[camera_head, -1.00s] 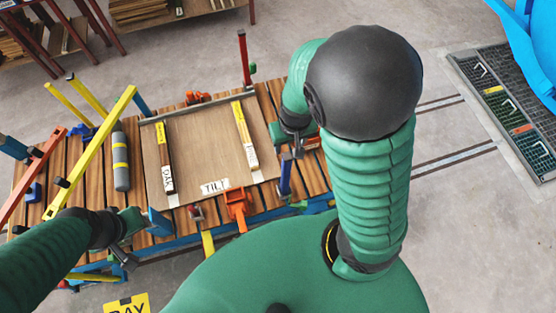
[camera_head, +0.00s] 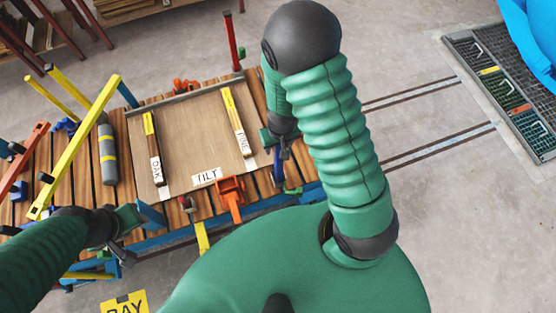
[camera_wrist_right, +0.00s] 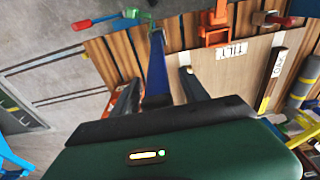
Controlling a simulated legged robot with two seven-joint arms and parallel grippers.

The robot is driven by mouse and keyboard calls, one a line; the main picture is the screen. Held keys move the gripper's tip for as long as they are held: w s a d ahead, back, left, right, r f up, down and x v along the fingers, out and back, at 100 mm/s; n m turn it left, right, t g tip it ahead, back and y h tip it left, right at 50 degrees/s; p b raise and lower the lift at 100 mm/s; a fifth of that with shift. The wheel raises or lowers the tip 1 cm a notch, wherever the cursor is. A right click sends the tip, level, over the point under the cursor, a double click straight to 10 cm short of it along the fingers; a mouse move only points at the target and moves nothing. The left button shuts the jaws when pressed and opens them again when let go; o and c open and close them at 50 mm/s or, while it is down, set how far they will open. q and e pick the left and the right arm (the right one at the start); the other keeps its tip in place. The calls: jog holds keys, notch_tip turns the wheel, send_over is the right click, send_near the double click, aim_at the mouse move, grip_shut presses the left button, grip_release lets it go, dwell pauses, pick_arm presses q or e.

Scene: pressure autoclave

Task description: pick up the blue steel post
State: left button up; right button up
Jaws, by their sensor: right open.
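A blue steel post (camera_head: 278,168) stands at the right front edge of the slatted bench, right of the tilting board (camera_head: 186,137). My right gripper (camera_head: 283,152) is over it, largely hidden behind its own wrist. In the right wrist view the blue post (camera_wrist_right: 157,68) appears between the two spread fingers of my right gripper (camera_wrist_right: 158,88). The fingers look apart from it, but depth is hard to judge. My left gripper (camera_head: 122,245) is low at the left front edge of the bench; its jaws are not clear.
An orange clamp (camera_head: 230,193) sits at the board's front edge. Two labelled wood strips lie on the board. A red post (camera_head: 231,42) stands behind. A grey cylinder (camera_head: 107,150) and yellow bars (camera_head: 75,145) crowd the left. Open floor with rails lies right.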

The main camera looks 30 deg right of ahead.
jog(key=shift+w+d, duration=0.1)
jog(key=shift+d, duration=0.05)
jog(key=shift+c, duration=0.3)
jog(key=shift+d+f, duration=0.1)
jog(key=shift+d, duration=0.1)
jog(key=c, duration=0.5)
jog(key=shift+a, duration=0.1)
jog(key=c, duration=0.4)
jog(key=shift+a, duration=0.25)
grip_shut()
jog(key=shift+d, duration=0.25)
jog(key=shift+a, duration=0.15)
